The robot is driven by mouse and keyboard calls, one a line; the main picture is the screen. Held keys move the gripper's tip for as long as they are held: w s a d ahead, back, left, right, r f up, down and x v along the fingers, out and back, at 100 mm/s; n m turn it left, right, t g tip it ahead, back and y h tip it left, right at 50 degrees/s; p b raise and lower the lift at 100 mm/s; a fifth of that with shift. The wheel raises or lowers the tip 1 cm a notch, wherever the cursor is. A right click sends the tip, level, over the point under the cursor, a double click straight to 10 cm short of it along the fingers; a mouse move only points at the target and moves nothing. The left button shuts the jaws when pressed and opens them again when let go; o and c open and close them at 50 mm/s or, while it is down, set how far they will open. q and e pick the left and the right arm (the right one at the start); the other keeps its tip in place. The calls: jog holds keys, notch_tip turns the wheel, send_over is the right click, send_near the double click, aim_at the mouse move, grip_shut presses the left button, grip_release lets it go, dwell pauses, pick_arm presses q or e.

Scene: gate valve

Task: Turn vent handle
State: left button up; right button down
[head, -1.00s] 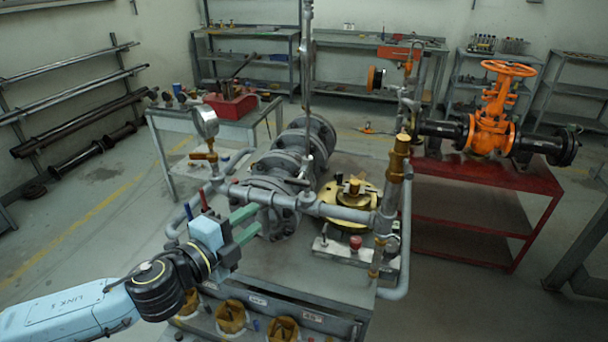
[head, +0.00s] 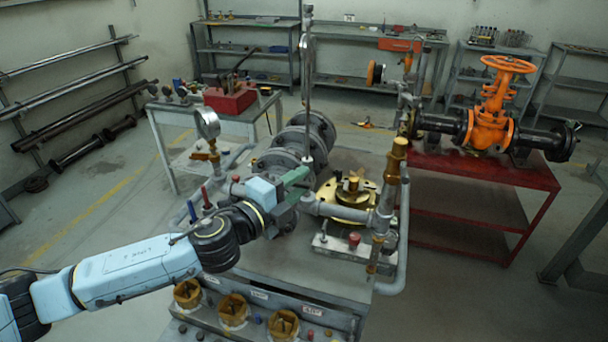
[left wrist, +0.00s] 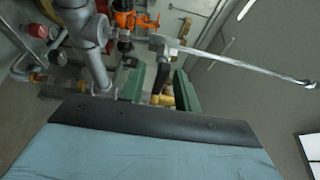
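My left gripper (head: 298,184) has its green fingers at the foot of the tall thin vertical pipe (head: 308,90), over the grey pipework on the bench. In the left wrist view the gripper (left wrist: 159,82) has its two fingers apart. A dark, narrow piece with a brass-coloured part (left wrist: 162,98) shows between them, probably the vent handle and its valve. I cannot tell whether the fingers touch it. In the head view the gripper hides this spot. A long thin metal rod (left wrist: 240,66) runs right from a fitting just beyond the fingers. My right gripper is not in view.
A pressure gauge (head: 207,123) stands left of my gripper. A brass relief valve (head: 396,160) and pipe stand to the right, with a round brass flange (head: 345,211) behind. An orange gate valve (head: 492,115) sits on a red table (head: 480,177).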

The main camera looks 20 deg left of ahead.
pick_arm(q)
jog(key=shift+x, duration=1.2)
grip_shut()
